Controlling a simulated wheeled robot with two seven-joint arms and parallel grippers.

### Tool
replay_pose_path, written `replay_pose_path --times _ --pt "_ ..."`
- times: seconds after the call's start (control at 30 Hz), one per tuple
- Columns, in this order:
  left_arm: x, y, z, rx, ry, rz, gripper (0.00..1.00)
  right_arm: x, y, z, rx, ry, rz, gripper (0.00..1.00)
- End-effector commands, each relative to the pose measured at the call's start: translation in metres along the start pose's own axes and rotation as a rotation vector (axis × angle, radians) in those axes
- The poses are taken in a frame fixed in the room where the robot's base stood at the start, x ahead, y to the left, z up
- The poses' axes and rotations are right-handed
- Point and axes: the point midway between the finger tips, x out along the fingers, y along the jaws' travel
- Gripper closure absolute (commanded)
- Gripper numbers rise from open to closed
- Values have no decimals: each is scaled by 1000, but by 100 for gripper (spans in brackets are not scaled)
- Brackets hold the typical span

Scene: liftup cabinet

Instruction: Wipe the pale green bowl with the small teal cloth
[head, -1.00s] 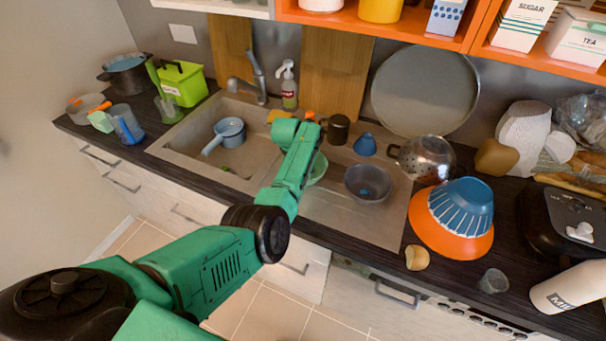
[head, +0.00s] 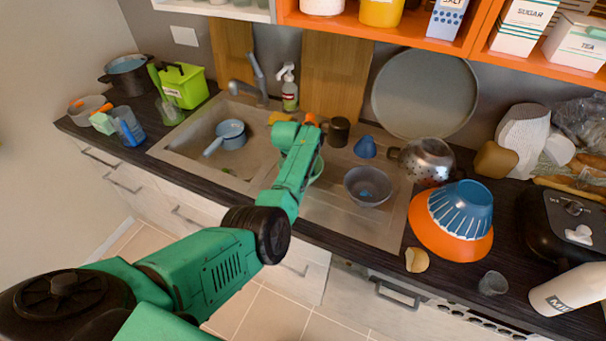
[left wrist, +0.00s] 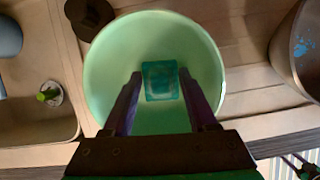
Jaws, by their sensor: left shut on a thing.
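The pale green bowl (left wrist: 105,60) fills the middle of the left wrist view. In the head view its right edge (head: 317,170) shows behind my left arm, on the sink's drainboard. The small teal cloth (left wrist: 160,88) is between the fingers of my left gripper (left wrist: 160,76), which is shut on it. The fingers reach down over the bowl, and the cloth shows against its inside. I cannot tell how firmly the cloth touches the bowl. My right gripper is not in view.
A grey bowl (head: 368,186) stands right of the green bowl. A dark cup (head: 339,131) and a blue cone-shaped item (head: 365,147) are behind. The sink basin at left holds a blue-grey pan (head: 230,133). An orange bowl (head: 440,235) and a colander (head: 428,160) stand further right.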

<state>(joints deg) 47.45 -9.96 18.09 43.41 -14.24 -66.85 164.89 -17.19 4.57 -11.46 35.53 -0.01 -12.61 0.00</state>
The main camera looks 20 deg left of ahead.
Motion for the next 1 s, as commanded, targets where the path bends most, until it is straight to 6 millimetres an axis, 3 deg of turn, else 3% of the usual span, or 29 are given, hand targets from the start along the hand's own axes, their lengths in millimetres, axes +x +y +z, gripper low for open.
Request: replay_pose_path --times 0.73,0.77,0.9,1.0 --pt "-5 0 2 0 -1 -2 100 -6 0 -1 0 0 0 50" --pt "-5 0 2 0 -1 -1 46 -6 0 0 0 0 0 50" --pt "-5 0 3 0 -1 -1 99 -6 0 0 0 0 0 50" --pt "-5 0 3 0 -1 -1 100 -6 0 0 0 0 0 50"
